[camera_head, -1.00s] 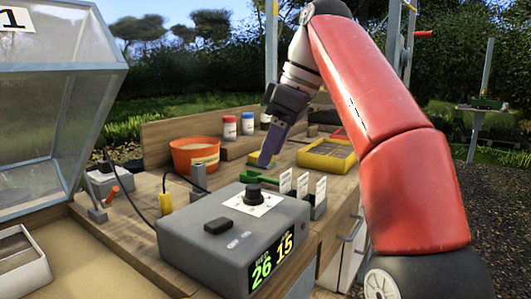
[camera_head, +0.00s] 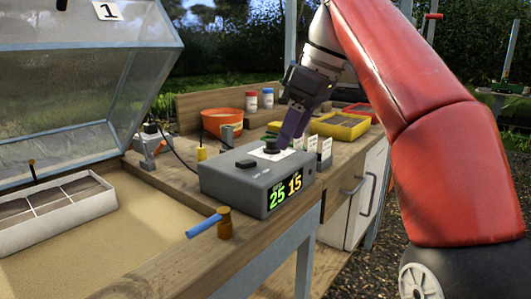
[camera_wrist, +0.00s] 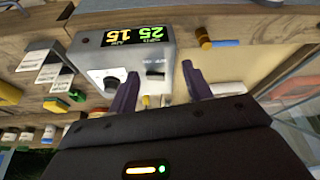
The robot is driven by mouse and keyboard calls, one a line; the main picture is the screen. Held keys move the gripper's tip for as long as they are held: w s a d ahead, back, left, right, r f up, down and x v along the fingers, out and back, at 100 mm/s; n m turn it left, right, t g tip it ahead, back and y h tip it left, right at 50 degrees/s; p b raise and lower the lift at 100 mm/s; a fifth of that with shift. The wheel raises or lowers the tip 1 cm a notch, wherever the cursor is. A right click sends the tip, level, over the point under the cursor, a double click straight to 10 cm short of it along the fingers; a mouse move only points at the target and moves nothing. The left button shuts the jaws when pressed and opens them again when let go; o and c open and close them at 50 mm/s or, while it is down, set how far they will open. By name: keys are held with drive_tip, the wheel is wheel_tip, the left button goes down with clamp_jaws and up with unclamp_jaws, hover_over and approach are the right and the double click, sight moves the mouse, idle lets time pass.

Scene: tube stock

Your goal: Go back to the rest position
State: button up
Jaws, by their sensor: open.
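My gripper (camera_head: 288,138) is open, its purple fingers pointing down near the back right of the grey control box (camera_head: 233,185). In the wrist view my gripper (camera_wrist: 162,86) shows two spread fingers with nothing held between them. The control box (camera_wrist: 185,42) appears upside down there, beyond the fingers. Its black knob (camera_head: 272,147) is close to the fingertips in the head view; I cannot tell whether they touch. The lit display (camera_head: 285,195) reads 25 and 15.
An orange pot (camera_head: 222,121), a yellow tray (camera_head: 341,124) and white labels (camera_head: 312,146) stand on the bench behind the box. A blue-handled tap-like part (camera_head: 207,226) sits at the front edge. A clear lid (camera_head: 75,80) stands raised at left. Open air lies above the bench.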

drive_tip(key=s+d+f+m+t+h, duration=0.1)
drive_tip(key=s+d+f+m, duration=0.2)
drive_tip(key=s+f, duration=0.3)
drive_tip(key=s+d+f+m+t+h, duration=0.1)
drive_tip(key=s+d+f+m, duration=0.3)
drive_tip(key=f, duration=1)
drive_tip(key=s+d+f+m+t+h, duration=0.1)
drive_tip(key=s+d+f+m, duration=0.2)
drive_tip(key=s+f+m, duration=0.2)
drive_tip(key=s+f, duration=0.3)
drive_tip(key=f, duration=0.2)
drive_tip(key=shift+d+m+t+h, duration=0.25)
drive_tip(key=shift+m+t+h, duration=0.05)
drive_tip(key=shift+h, duration=0.1)
drive_tip(key=shift+s+f, duration=0.1)
